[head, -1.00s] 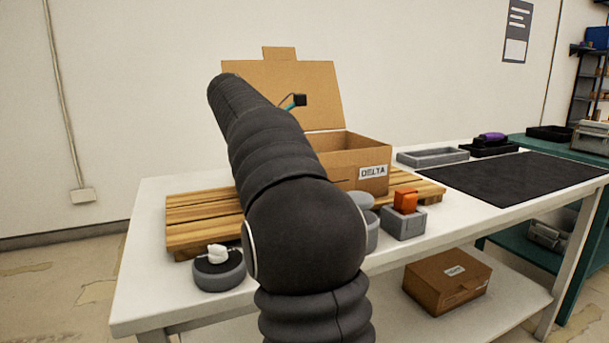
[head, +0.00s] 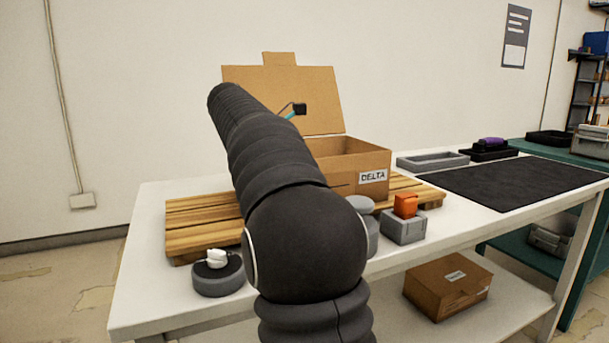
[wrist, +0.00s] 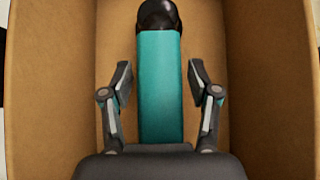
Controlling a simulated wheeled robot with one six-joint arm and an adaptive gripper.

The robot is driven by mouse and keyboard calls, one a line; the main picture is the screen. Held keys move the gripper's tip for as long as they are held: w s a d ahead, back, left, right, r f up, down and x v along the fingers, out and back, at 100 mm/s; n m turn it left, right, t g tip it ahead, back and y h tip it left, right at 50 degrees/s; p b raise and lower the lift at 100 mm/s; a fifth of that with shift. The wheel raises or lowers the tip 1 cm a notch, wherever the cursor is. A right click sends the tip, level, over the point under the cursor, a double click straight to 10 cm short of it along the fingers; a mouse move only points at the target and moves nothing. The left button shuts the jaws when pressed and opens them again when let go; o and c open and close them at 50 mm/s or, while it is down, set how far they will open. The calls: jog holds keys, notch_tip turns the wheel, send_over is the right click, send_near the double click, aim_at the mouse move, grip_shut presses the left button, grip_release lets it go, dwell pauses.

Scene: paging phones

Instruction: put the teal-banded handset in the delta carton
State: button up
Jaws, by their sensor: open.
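The delta carton (head: 362,190) stands on a wooden pallet with its lid raised at the back and a DELTA label on its front. The teal-banded handset (wrist: 160,90) is inside a cardboard box in the wrist view, its teal face up the middle and a black rounded end at the top. My gripper (wrist: 159,68) is open, one finger on each side of the handset with a visible gap to both. The near end of the handset is hidden by my gripper.
Box walls (wrist: 258,80) flank my gripper closely. The pallet (head: 200,225) lies on a white table (head: 150,285). A round grey holder with a white item (head: 217,258) and a grey block with an orange item (head: 405,205) stand in front. A dark mat (head: 530,180) lies right.

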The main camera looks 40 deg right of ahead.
jog(key=p+v, duration=0.3)
jog(key=v, duration=0.7)
jog(key=shift+w+a+r, duration=0.1)
jog(key=shift+r, duration=0.05)
jog(key=shift+v, duration=0.75)
jog(key=shift+a, duration=0.1)
